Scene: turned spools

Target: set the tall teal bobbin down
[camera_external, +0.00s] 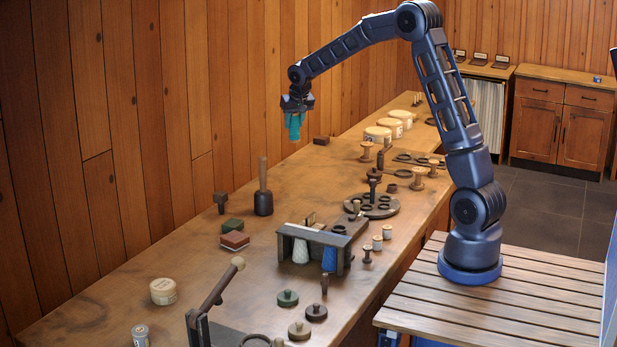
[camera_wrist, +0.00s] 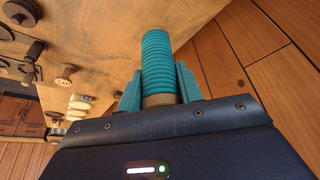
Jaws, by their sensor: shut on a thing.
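In the external view my gripper (camera_external: 294,120) points down in the air above the far, wall side of the long workbench (camera_external: 190,260). There the bobbin and the teal fingers blend together, so its lower end is hard to make out. I see a gap between them and the bench top.
A dark small block (camera_external: 321,141) lies on the bench right of my gripper. A dark mallet (camera_external: 263,200) stands nearer the camera. Pale round tins (camera_external: 377,135) and wooden spools (camera_external: 417,179) stand to the right. Bare bench lies between the mallet and the block.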

